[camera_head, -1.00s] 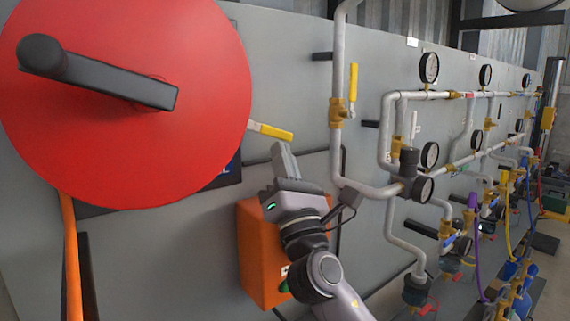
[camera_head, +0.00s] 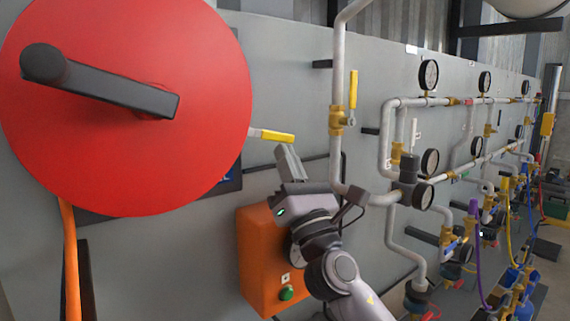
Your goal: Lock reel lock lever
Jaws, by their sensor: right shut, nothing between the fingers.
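The reel lock lever (camera_head: 277,137) has a yellow grip on a short metal arm. It sticks out to the right from behind the large red reel disc (camera_head: 150,180), pointing slightly downward. My right gripper (camera_head: 287,152) is shut and empty. Its fingertips point up, just below the outer end of the yellow grip. I cannot tell whether they touch it. My left gripper is not in view.
A black crank handle (camera_head: 100,84) stands out from the reel. An orange box (camera_head: 255,260) with a green button (camera_head: 286,293) is beside my right wrist. Grey pipes (camera_head: 339,95) with a yellow-handled valve (camera_head: 353,90) and gauges (camera_head: 428,75) fill the panel's right.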

